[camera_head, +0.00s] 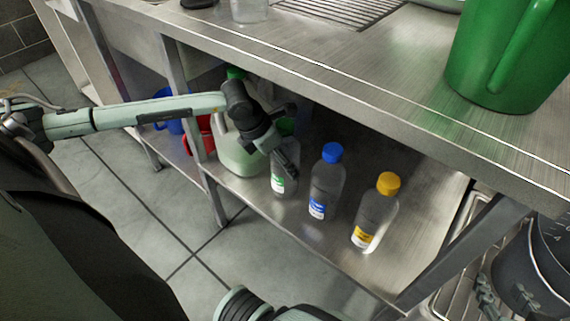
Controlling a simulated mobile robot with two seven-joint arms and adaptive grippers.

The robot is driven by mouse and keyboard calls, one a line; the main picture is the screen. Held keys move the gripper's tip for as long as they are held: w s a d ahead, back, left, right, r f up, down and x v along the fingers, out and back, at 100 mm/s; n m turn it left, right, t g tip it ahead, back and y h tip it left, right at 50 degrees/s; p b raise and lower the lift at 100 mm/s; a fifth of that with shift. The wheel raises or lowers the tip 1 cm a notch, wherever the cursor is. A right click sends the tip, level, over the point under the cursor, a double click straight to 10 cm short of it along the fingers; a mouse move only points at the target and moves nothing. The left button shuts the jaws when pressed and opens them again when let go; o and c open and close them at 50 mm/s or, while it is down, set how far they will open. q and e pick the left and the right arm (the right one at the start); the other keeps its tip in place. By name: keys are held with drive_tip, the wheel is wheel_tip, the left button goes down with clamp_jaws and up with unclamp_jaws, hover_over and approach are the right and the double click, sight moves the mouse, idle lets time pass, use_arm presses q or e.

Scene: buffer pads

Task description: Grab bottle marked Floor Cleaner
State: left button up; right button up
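Three clear bottles stand in a row on the steel lower shelf: a green-labelled bottle (279,183), a blue-capped bottle (326,190) and a yellow-capped bottle (375,217). Their label text is too small to read, so I cannot tell which is Floor Cleaner.
A pale green jug (238,157) stands left of the bottles, with red (203,140) and blue (165,112) containers beyond. The worktop edge (400,125) overhangs the shelf; a green pitcher (505,55) stands on it. A dark pot (530,265) is at lower right.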

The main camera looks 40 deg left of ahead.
use_arm(q)
drive_tip(key=x, duration=0.3)
drive_tip(key=shift+c, duration=0.5)
drive_tip(key=c, duration=1.2)
